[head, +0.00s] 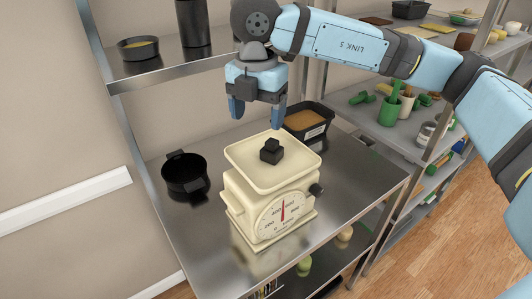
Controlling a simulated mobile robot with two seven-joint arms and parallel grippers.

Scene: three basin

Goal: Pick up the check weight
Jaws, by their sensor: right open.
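The check weight (271,151) is a small black block with a knob on top. It sits on the square pan of the cream kitchen scale (262,205), near the pan's middle. The dial's red needle points nearly straight up. My right gripper (257,111) is open and empty, pointing down above and slightly left of the weight in the picture. There is a clear gap between its fingertips and the weight. My left gripper is not in view.
A black two-handled pot (186,175) stands left of the scale on the steel table (190,240). A black tray (309,119) with brown contents lies behind the scale. An upper shelf (165,68) holds a pan and a dark cylinder. Shelving with many items stands at right.

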